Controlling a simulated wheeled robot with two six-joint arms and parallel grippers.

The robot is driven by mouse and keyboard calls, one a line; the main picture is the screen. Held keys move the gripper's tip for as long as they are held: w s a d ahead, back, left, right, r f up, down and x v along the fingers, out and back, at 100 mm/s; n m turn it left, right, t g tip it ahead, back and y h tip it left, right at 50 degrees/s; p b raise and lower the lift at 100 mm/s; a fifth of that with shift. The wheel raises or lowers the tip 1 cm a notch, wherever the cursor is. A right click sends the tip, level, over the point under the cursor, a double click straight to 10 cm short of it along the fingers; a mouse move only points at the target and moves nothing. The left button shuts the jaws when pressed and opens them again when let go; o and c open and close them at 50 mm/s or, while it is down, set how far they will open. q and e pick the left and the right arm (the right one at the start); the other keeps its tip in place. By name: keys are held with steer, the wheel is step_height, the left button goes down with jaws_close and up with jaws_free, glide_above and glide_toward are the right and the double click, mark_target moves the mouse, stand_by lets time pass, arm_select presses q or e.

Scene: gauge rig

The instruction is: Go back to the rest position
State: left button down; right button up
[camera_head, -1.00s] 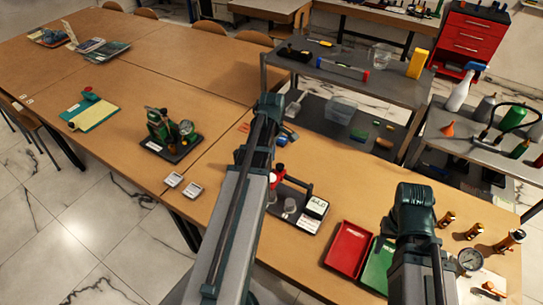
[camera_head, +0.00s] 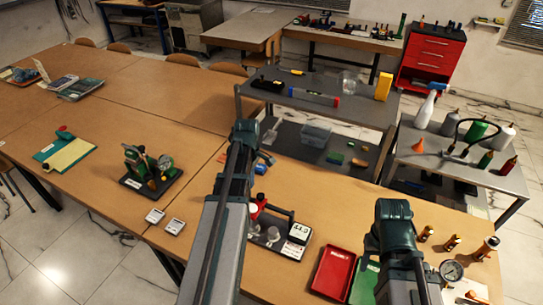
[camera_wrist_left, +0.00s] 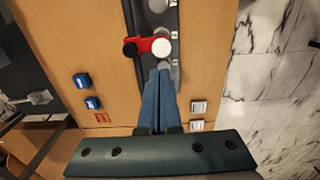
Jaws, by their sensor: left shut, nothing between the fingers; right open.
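My left gripper (camera_wrist_left: 160,73) is shut and empty in the left wrist view. Its two blue fingers are together, just beside a red part with a round white knob (camera_wrist_left: 161,47) on a dark stand (camera_wrist_left: 128,12). I cannot tell whether they touch. In the head view my left arm reaches in over the table and hides its fingers. The dark stand also shows there, just right of that arm, with a display block (camera_head: 299,233). My right arm stands at the lower right of the head view, and its fingers are not visible.
A red tray (camera_head: 333,272) and a green tray (camera_head: 364,284) lie beside my right arm, with a dial gauge (camera_head: 452,271) to its right. Two small grey squares (camera_head: 165,220) and a green device (camera_head: 150,172) lie left of my left arm. A grey shelf (camera_head: 330,110) stands behind.

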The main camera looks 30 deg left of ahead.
arm_select(q)
steer(key=shift+d, duration=0.1)
steer(key=s+d+f+m+b, duration=0.2)
steer(key=d+m, duration=0.5)
steer(key=d, duration=0.4)
steer(key=s+d+f+m+b, duration=0.2)
steer(key=s+d+m, duration=0.3)
steer(key=d+m, duration=0.3)
steer(key=s+d+f+m+y+b, duration=0.1)
steer(key=s+d+f+m+b, duration=0.1)
steer(key=d+m, duration=0.5)
steer(key=s+d, duration=0.1)
steer(key=d, duration=0.5)
steer(key=shift+s+d+f, duration=0.15)
steer(key=shift+s+d, duration=0.15)
steer(key=shift+d, duration=0.05)
